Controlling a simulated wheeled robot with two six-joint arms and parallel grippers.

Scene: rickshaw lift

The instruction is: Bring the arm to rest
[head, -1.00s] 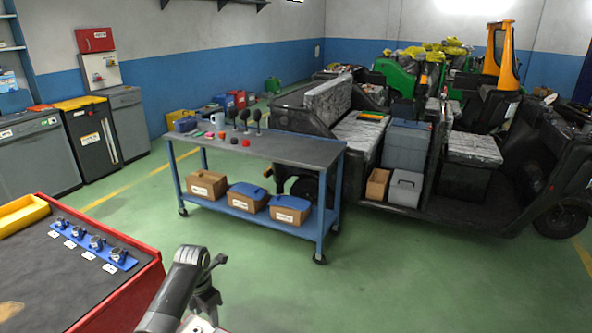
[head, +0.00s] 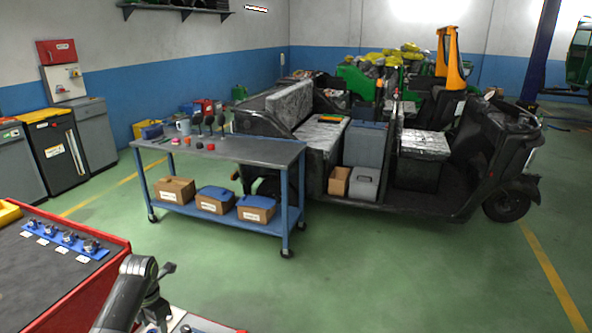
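One of my arms (head: 128,287) shows at the bottom left of the head view, a grey link with a rounded joint at its top. It looks like my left arm. It is bent, with a darker part running down from the joint, beside the right edge of the red-sided workbench (head: 118,253). I cannot make out its fingertips or anything held in them. My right arm and gripper do not show.
A blue wheeled cart (head: 250,150) stands ahead, with small items on top and boxes below. A black rickshaw (head: 465,190) stands behind it. A blue tool holder (head: 62,240) lies on the workbench. Green floor (head: 400,275) is clear at front right.

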